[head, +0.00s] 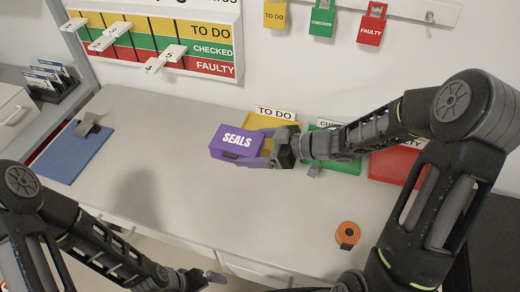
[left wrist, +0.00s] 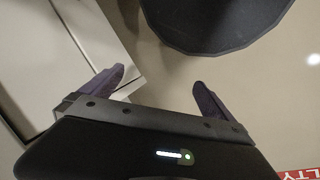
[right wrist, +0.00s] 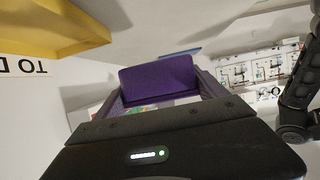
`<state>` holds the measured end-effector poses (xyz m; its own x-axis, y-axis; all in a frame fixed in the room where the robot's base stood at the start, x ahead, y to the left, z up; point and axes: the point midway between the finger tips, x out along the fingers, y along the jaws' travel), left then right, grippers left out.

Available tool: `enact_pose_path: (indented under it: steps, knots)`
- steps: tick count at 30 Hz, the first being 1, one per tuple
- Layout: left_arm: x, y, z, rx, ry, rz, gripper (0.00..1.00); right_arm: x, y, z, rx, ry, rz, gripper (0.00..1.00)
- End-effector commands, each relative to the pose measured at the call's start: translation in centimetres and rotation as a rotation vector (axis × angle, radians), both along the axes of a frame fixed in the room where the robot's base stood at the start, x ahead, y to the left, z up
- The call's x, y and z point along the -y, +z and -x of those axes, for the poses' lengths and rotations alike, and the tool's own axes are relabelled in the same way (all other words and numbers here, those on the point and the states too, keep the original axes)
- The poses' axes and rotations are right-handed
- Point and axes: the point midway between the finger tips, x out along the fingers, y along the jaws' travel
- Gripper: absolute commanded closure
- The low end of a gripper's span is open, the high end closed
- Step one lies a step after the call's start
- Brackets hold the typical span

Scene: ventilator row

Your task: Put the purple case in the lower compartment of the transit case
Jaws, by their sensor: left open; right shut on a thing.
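The purple case (head: 229,139), marked SEALS, is held at its right end by my right gripper (head: 264,150) over the back middle of the counter. It shows in the right wrist view (right wrist: 158,74) between the two fingers. The right gripper is shut on it. Whether the case touches the counter or the yellow mat behind it is hard to tell. My left gripper (head: 214,280) is low at the front edge of the counter, apart from the case. In the left wrist view its fingers (left wrist: 158,80) are spread and empty. I cannot identify the transit case in any view.
A blue clipboard (head: 72,153) lies at left and an orange disc (head: 347,234) at front right. The counter's middle is clear. A white board (head: 165,35) hangs behind.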

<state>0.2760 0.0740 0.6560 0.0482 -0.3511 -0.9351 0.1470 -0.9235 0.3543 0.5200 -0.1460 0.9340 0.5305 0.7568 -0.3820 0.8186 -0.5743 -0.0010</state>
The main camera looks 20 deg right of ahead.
Motion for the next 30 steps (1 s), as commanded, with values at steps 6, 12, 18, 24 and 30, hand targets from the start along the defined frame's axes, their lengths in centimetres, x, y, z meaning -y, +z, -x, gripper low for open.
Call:
enact_pose_path:
  steps: [6,12,18,24,30]
  knots:
    - [0.0,0.0,0.0,0.0,0.0,0.0,0.0,-1.2,2.0,-2.7,0.004,-0.122,-0.001,0.68]
    - [0.0,0.0,0.0,0.0,0.0,0.0,0.0,-1.0,3.3,-5.9,0.002,-0.323,0.0,0.68]
    - [0.0,0.0,0.0,0.0,0.0,0.0,0.0,0.2,3.0,-7.9,-0.001,-0.517,0.0,0.68]
    - [0.0,0.0,0.0,0.0,0.0,0.0,0.0,2.1,1.2,-8.6,-0.003,-0.716,0.003,0.68]
    - [0.0,0.0,0.0,0.0,0.0,0.0,0.0,4.3,-1.1,-7.9,-0.002,-0.891,0.004,0.68]
